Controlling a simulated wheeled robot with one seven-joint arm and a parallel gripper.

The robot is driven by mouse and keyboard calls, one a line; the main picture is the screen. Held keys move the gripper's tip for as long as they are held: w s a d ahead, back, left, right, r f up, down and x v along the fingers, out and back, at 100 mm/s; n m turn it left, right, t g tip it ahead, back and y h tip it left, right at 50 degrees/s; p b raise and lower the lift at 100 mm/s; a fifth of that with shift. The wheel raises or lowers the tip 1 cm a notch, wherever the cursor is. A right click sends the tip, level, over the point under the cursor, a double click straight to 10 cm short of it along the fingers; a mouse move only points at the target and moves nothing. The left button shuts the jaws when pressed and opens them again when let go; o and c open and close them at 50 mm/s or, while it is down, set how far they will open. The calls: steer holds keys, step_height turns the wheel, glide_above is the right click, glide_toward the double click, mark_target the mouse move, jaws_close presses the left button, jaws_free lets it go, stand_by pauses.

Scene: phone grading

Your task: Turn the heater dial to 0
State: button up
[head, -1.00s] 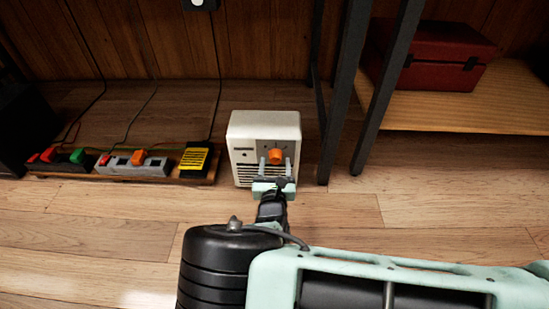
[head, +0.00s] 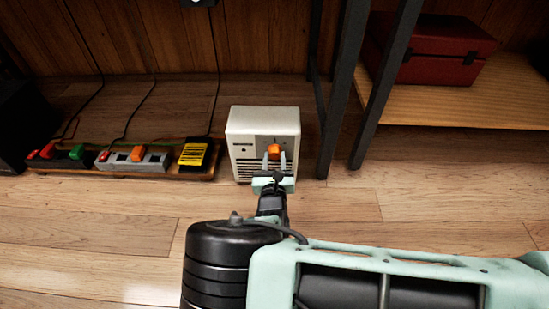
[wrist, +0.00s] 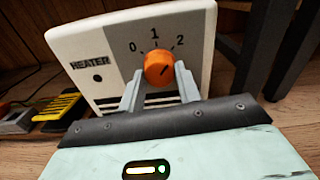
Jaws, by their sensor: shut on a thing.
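The white heater (head: 262,122) stands on the wood floor, and its front also fills the upper part of the wrist view (wrist: 90,45). Its orange dial (wrist: 158,68) sits below the printed marks 0, 1 and 2, with 0 at left, 1 at top and 2 at right. A dark line on the dial seems to point up and right, toward 2. My gripper (wrist: 158,88) is shut on the dial, one grey finger on each side. The dial also shows in the head view (head: 274,151) between the fingertips.
A power strip board (head: 120,174) with red, green and orange switches and a yellow-black block (head: 196,155) lies left of the heater. A dark shelf leg (head: 345,90) stands close on its right. A red box (head: 440,50) sits on the wooden shelf.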

steer(key=n+p, duration=0.3)
steer(key=shift+s+r, duration=0.1)
steer(key=shift+r, duration=0.05)
steer(key=n+p, duration=0.2)
steer(key=n, duration=0.2)
steer(key=shift+d+n, duration=0.1)
steer(key=shift+n, duration=0.2)
steer(key=n+p, duration=0.1)
steer(key=n, duration=0.3)
steer(key=shift+n, duration=0.3)
steer(key=n, duration=0.4)
steer(key=shift+n+p, duration=0.3)
steer(key=o, duration=1)
steer(key=shift+s, duration=0.1)
